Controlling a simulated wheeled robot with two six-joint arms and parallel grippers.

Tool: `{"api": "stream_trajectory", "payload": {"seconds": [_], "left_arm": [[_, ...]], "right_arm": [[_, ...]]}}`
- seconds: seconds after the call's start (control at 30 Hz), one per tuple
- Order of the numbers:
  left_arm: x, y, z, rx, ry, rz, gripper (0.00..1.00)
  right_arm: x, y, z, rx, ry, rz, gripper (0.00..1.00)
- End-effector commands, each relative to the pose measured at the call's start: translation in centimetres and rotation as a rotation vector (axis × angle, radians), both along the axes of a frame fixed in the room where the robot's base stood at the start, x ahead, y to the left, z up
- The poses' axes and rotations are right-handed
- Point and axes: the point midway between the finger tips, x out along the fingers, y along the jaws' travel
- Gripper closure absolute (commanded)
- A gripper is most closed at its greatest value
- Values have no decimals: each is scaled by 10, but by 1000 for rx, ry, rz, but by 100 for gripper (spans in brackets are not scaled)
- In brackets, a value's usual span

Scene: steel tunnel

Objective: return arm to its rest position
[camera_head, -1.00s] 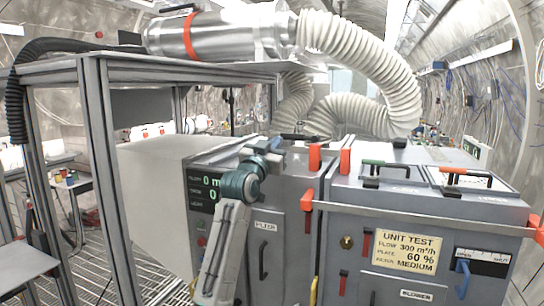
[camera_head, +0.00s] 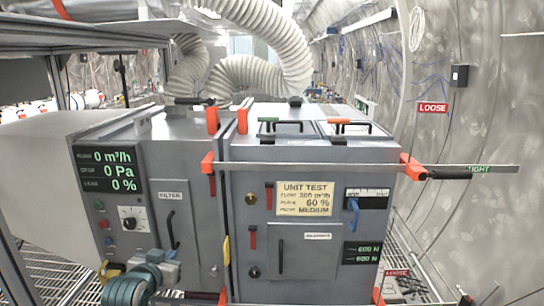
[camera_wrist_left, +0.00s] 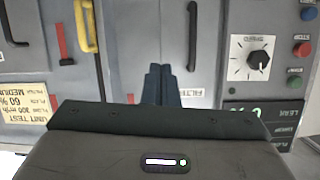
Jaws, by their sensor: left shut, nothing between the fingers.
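My left arm shows at the lower left of the head view, with its teal wrist joint low in front of the grey test unit (camera_head: 190,155). My left gripper (camera_head: 166,262) is only partly clear there, in front of the lower filter door. In the left wrist view my left gripper (camera_wrist_left: 161,72) has its two dark fingers together, with nothing between them. The fingers point at the grey filter door panel (camera_wrist_left: 200,45), beside its black handle; I cannot tell the gap. My right gripper is not in view.
The unit has a display (camera_head: 110,170), a dial (camera_head: 133,219), a yellow handle (camera_head: 226,250) and a blue lever (camera_head: 353,215). A long bar (camera_head: 300,167) with orange ends and a black handle (camera_head: 448,174) sticks out right. White hoses (camera_head: 262,40) hang above. Grating (camera_head: 405,285) shows at lower right.

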Motion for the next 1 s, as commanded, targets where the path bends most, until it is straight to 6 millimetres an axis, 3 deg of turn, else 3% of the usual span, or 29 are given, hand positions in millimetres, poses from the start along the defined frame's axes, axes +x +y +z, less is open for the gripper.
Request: {"api": "stream_trajectory", "payload": {"seconds": [0.03, 0.2, 0.4, 0.6, 1.0], "left_arm": [[-23, 0, -30, 4, 66, 5, 100], [-105, 0, -108, 17, 282, 27, 100], [-213, 3, -174, 33, 529, 59, 100], [-295, 5, -203, 46, 708, 87, 100], [-400, 8, -217, 66, 926, 125, 100]], "right_arm": [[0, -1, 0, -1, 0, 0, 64], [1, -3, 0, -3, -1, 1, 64], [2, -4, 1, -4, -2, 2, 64], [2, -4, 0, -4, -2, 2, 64], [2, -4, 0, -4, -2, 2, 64]]}}
